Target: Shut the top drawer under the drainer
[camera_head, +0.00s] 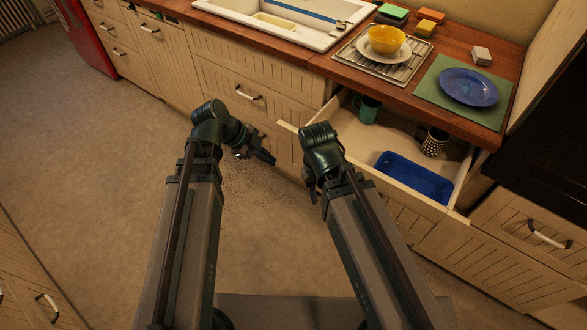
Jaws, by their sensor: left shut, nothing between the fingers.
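The top drawer (380,138) under the drainer (350,62) stands pulled out from the counter. A green mug, a black-and-white patterned mug and a blue tray are inside it. My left gripper (260,156) is shut and empty, left of the open drawer and in front of the cabinet fronts. My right gripper (312,190) is near the drawer's left front corner, and its wrist covers part of the drawer front. Its fingers are mostly hidden behind the wrist. I cannot tell whether it touches the drawer.
The green mug (367,109), patterned mug (432,141) and blue tray (413,177) sit apart in the drawer. A yellow bowl (386,39) on a white plate stands on the drainer. A blue plate (468,87) lies on a green mat. The floor to the left is clear.

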